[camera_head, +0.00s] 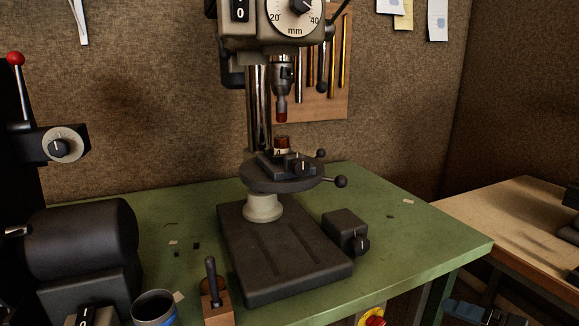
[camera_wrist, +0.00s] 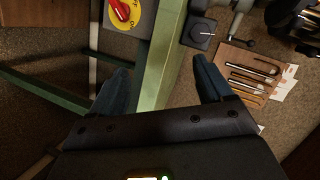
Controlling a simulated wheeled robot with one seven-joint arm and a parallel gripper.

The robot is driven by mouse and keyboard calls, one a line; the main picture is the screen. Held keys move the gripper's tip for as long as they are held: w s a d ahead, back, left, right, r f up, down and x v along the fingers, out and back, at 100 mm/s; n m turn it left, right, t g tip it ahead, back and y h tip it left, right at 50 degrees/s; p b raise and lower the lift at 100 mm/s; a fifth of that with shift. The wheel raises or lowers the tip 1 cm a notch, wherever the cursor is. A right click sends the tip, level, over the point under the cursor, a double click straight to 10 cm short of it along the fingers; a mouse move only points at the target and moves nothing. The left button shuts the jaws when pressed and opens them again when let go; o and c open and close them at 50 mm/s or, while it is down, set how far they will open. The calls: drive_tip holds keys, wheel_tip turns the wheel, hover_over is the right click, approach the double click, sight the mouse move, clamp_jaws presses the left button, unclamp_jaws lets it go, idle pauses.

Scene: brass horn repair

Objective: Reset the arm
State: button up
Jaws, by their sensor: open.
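My gripper (camera_wrist: 160,65) is open in the wrist view, with its two dark blue fingers well apart and nothing held between them. The green edge of the workbench (camera_wrist: 163,60) shows beyond and between the fingers. In the head view a dark blue part of my gripper (camera_head: 480,314) shows at the bottom right, past the front right corner of the green workbench (camera_head: 420,240). The rest of my arm is out of that view.
A drill press (camera_head: 285,270) stands mid-bench, with a clamped piece (camera_head: 282,142) under its chuck. A control box (camera_head: 345,230) sits beside its base. A red knob (camera_head: 374,318) is at the bench front. A dark machine (camera_head: 85,240) and a cup (camera_head: 154,306) are left; a wooden table (camera_head: 510,205) is right.

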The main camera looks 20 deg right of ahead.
drive_tip(key=s+a+f+n+g+h, duration=0.1)
drive_tip(key=s+a+f+h, duration=0.2)
drive_tip(key=s+a+f, duration=0.3)
drive_tip(key=s+a+f+n+g+h, duration=0.2)
drive_tip(key=s+a+f, duration=0.15)
drive_tip(key=s, duration=0.35)
drive_tip(key=s+a+r+n+t+y, duration=0.1)
drive_tip(key=s+a+r+n+t, duration=0.3)
drive_tip(key=s+a+r, duration=1)
drive_tip(key=s+r+n, duration=0.1)
drive_tip(key=n, duration=0.2)
drive_tip(key=shift+a+r+n, duration=0.15)
drive_tip(key=shift+a+n, duration=0.1)
drive_tip(key=shift+n, duration=0.15)
